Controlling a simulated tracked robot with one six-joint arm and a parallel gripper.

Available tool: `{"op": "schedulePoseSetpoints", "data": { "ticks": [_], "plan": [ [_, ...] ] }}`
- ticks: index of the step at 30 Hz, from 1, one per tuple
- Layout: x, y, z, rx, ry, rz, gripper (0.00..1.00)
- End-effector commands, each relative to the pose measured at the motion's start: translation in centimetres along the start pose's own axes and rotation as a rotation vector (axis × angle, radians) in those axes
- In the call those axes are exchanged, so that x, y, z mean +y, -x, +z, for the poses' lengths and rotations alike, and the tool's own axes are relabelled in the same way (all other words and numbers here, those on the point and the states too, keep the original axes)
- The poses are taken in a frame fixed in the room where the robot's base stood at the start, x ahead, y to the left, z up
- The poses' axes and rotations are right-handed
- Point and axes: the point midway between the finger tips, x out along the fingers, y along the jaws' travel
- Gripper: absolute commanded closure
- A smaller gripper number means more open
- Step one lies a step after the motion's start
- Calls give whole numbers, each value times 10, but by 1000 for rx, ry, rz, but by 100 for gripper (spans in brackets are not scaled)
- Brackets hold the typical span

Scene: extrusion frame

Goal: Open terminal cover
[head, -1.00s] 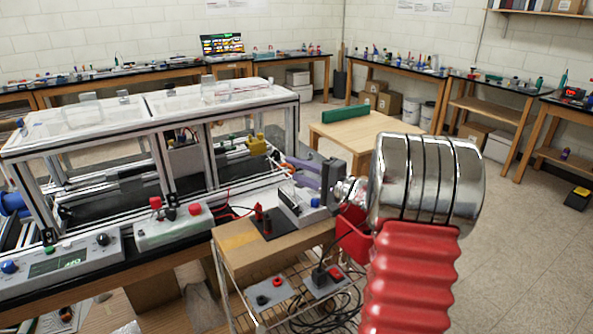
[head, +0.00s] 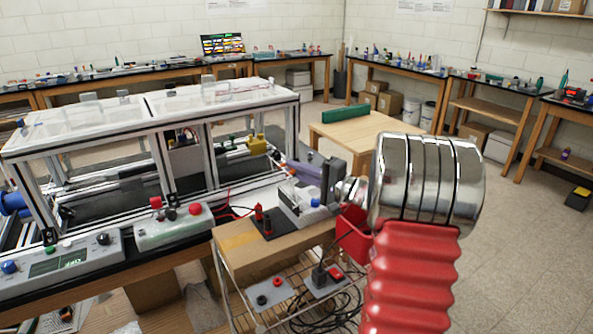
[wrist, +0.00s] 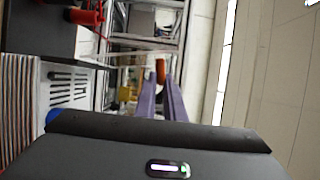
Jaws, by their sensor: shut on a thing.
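My gripper (head: 284,161) shows in the head view as purple fingers pointing left, just behind and above a small pale terminal box (head: 308,217) on the wooden cart. A pale, see-through part, likely this cover (head: 292,189), stands up at the box. The box also shows in the wrist view as a pale slotted face (wrist: 66,86). The cover's exact angle and the grip point are unclear.
The framed enclosure (head: 150,135) with clear panels is close on the left. A control box with red buttons (head: 173,226) is in front of it. Cables hang under the cart. Open floor lies right.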

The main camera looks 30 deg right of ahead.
Motion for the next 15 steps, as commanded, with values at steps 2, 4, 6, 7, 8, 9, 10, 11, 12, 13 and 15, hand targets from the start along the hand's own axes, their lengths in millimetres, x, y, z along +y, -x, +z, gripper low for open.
{"op": "schedulePoseSetpoints", "data": {
  "ticks": [2,4,6,7,8,9,10,11,12,13,15],
  "plan": [
    [2,0,0,0,-3,4,100],
    [2,0,1,0,0,5,100],
    [2,0,2,-1,14,12,100],
    [2,-1,4,-1,25,16,100],
    [1,-1,5,-2,39,22,100],
    [1,-2,7,-3,61,31,100],
    [0,-3,9,-2,78,38,100],
    [0,-4,10,-3,95,46,100],
    [1,-5,13,-3,114,54,100],
    [1,-5,14,-3,128,60,100],
    [1,-6,15,-3,148,69,100]
  ]
}}
